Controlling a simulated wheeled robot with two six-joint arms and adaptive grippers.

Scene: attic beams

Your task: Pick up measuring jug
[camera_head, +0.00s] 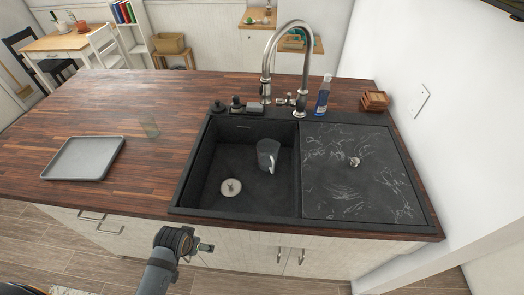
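A clear greyish measuring jug (268,156) with a handle on its right side sits inside the black sink basin (222,170), near the basin's right wall. It looks slightly tilted. My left gripper (208,247) is low in front of the cabinet doors, below the counter's front edge and well apart from the jug. It is small and seen from the side, so its opening cannot be made out. My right gripper is out of view.
A tall curved faucet (287,62) rises behind the basin, with a blue bottle (323,97) to its right. A black marbled drainboard (355,165) lies right of the basin.

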